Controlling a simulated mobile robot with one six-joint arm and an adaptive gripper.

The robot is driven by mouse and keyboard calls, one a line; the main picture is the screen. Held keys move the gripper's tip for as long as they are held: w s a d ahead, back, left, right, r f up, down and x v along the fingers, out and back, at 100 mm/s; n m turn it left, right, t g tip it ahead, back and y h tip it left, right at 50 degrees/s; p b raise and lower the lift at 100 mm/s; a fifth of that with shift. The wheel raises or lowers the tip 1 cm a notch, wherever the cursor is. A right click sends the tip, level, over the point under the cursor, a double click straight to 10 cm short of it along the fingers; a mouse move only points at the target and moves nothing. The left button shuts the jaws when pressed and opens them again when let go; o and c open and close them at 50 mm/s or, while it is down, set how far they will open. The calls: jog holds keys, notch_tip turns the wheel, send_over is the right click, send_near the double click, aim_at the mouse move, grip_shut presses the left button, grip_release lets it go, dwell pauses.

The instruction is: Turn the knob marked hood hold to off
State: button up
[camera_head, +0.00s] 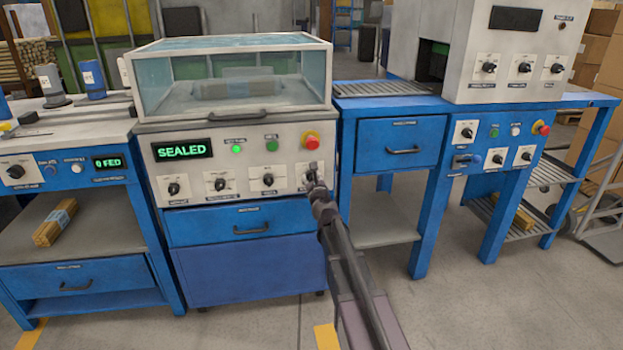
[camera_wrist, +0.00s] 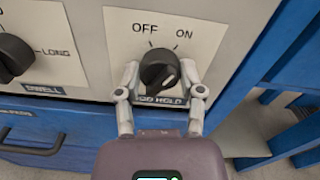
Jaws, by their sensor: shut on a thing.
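The hood hold knob (camera_wrist: 156,66) is black and sits on a white plate (camera_wrist: 205,38) with OFF printed at upper left and ON at upper right. The label below it is partly covered, with "HOLD" readable. My gripper (camera_wrist: 160,76) is shut on the knob, one finger on each side. A pale mark shows on the knob's lower right; I cannot tell clearly which word the knob points to. In the head view my gripper (camera_head: 313,178) reaches the rightmost knob of the sealing machine's panel (camera_head: 226,183) and mostly hides it.
The dwell knob (camera_wrist: 12,56) is close on the left. A red stop button (camera_head: 311,141) sits above my gripper. The display (camera_head: 182,149) reads SEALED, under a closed clear hood (camera_head: 232,72). A blue drawer (camera_head: 232,227) lies below, and a blue table (camera_head: 400,130) stands right.

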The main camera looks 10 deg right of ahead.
jog(key=shift+n, duration=0.3)
jog(key=n, duration=0.5)
jog(key=shift+w, duration=0.1)
jog(key=n, duration=0.6)
jog(key=shift+a, duration=0.1)
jog(key=o, duration=1.2)
jog(key=shift+c, duration=0.2)
jog(key=shift+s, duration=0.2)
jog(key=s, duration=1.1)
jog(key=shift+s, duration=0.35)
jog(key=shift+a, duration=0.15)
